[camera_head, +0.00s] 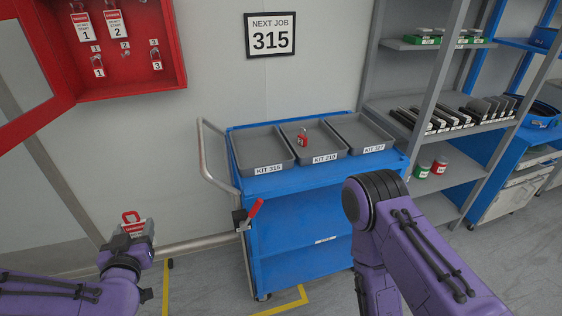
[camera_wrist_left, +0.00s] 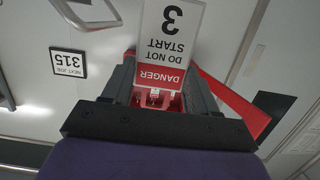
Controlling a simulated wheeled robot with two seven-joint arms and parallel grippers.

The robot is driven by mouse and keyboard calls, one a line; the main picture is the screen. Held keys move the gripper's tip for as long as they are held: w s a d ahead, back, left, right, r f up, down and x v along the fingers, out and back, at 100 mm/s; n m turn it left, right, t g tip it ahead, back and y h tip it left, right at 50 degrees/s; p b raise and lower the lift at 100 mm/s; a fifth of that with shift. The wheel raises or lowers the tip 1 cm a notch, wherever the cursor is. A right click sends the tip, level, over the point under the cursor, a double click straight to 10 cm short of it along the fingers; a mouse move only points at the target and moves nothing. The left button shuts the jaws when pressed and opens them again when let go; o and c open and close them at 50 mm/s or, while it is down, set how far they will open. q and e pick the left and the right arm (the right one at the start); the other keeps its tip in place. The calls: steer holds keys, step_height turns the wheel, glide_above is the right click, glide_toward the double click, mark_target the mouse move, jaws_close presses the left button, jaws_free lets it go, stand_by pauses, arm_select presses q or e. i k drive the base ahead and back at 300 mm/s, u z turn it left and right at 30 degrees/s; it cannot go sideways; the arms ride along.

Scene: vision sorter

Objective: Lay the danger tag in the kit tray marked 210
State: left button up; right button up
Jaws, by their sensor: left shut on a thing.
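My left gripper (camera_head: 133,228) is shut on a danger tag with a red and white face, held in the air left of the cart. In the left wrist view the danger tag (camera_wrist_left: 170,35) appears upside down and reads DANGER, DO NOT START, 3. A red part (camera_wrist_left: 155,98) sits between the jaws. The tray marked KIT 210 (camera_head: 325,158) is the middle of three grey trays on the blue cart, with a red padlock (camera_head: 303,138) lying in it. My right gripper is out of view.
The tray marked KIT 315 (camera_head: 268,169) is on the left and KIT 327 (camera_head: 374,149) on the right; both look empty. A red cabinet (camera_head: 130,92) holds tags and padlocks. A wall sign (camera_head: 270,34) reads NEXT JOB 315. Grey shelves (camera_head: 440,125) stand at right.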

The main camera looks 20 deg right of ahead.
mark_target(322, 145)
steer(key=u, duration=0.05)
steer(key=k, duration=0.25)
steer(key=z, duration=2.3)
steer(key=i, duration=1.5)
steer(key=u, duration=1.75)
